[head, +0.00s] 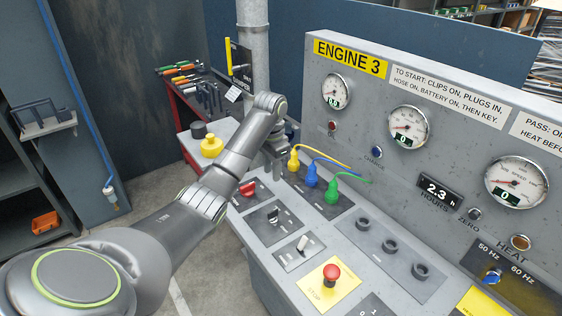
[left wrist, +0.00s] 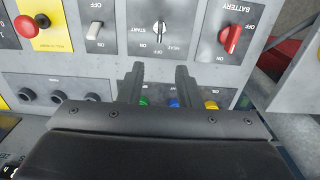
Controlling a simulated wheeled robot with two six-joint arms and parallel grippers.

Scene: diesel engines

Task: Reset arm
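My left arm comes in from the left in the head view. Its gripper (head: 277,160) hangs over the console at the back, just left of the yellow plug (head: 293,160), the blue plug (head: 312,175) and the green plug (head: 332,190). In the left wrist view the two dark fingers (left wrist: 158,70) stand apart with nothing seen between them. The plugs show partly behind the fingers and the gripper body there. Whether the fingers touch anything cannot be told. My right arm and gripper are not in view.
The console carries a red stop button (head: 332,272), a red battery switch (head: 248,188), and empty sockets (head: 391,246). The gauge panel (head: 455,130) rises behind on the right. A pipe (head: 253,50) and a red tool cart (head: 187,140) stand at the back.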

